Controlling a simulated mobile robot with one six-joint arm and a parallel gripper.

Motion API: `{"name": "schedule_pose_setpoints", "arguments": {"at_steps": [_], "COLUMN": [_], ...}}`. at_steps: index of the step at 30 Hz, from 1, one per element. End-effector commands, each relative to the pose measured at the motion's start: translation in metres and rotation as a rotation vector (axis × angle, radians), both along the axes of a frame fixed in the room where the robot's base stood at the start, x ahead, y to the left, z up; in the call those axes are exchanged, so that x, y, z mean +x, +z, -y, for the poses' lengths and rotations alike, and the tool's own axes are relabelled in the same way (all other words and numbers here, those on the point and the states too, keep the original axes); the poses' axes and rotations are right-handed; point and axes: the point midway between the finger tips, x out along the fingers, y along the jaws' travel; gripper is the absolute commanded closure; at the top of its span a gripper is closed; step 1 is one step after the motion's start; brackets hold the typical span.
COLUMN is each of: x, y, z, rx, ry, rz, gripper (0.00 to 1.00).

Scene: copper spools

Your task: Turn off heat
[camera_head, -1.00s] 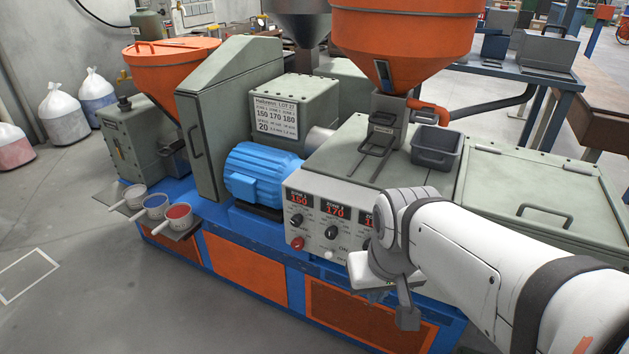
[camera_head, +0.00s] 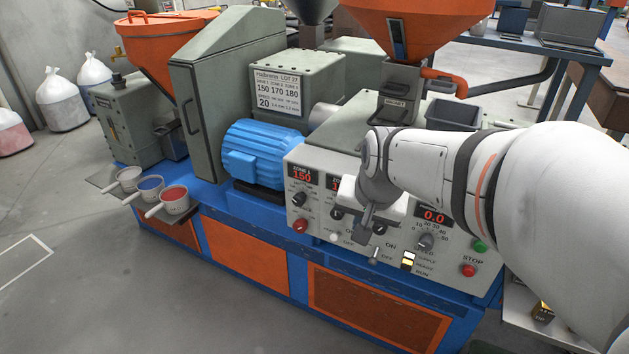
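The grey control panel (camera_head: 297,238) is on the front of the extruder. Its red ZONE 1 display (camera_head: 303,175) reads 150; the display right of it is mostly hidden by my arm. A display (camera_head: 433,215) at the right reads 0.0. A small toggle switch (camera_head: 375,256) sits low on the panel, with ON and OFF lettering near it; its full label and lever position are unclear. My gripper (camera_head: 364,236) is in front of the panel's middle, just above and left of this switch. A dark finger points down; I cannot tell the gap or any contact.
The panel also has a red button (camera_head: 300,226), a black knob (camera_head: 299,199), a speed knob (camera_head: 426,241), a green button (camera_head: 480,246) and a red stop button (camera_head: 469,270). Three cups, one of them red-filled (camera_head: 174,196), stand on a left shelf. The floor in front is clear.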

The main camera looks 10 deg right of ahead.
Motion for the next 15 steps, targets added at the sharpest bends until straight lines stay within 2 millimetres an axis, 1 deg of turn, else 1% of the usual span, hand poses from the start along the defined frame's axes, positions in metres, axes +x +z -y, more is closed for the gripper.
{"name": "schedule_pose_setpoints", "arguments": {"at_steps": [1, 3, 6, 10, 12, 15], "x": [0.022, 0.048, 0.079, 0.106, 0.114, 0.119], "y": [-0.032, -0.046, -0.062, -0.074, -0.077, -0.076], "z": [0.005, 0.011, 0.019, 0.027, 0.030, 0.032], "rx": [0.029, 0.072, 0.125, 0.176, 0.192, 0.204], "ry": [-0.070, -0.165, -0.277, -0.377, -0.409, -0.429], "rz": [0.023, 0.059, 0.102, 0.142, 0.154, 0.162], "gripper": [1.00, 1.00, 1.00, 1.00, 1.00, 1.00]}}
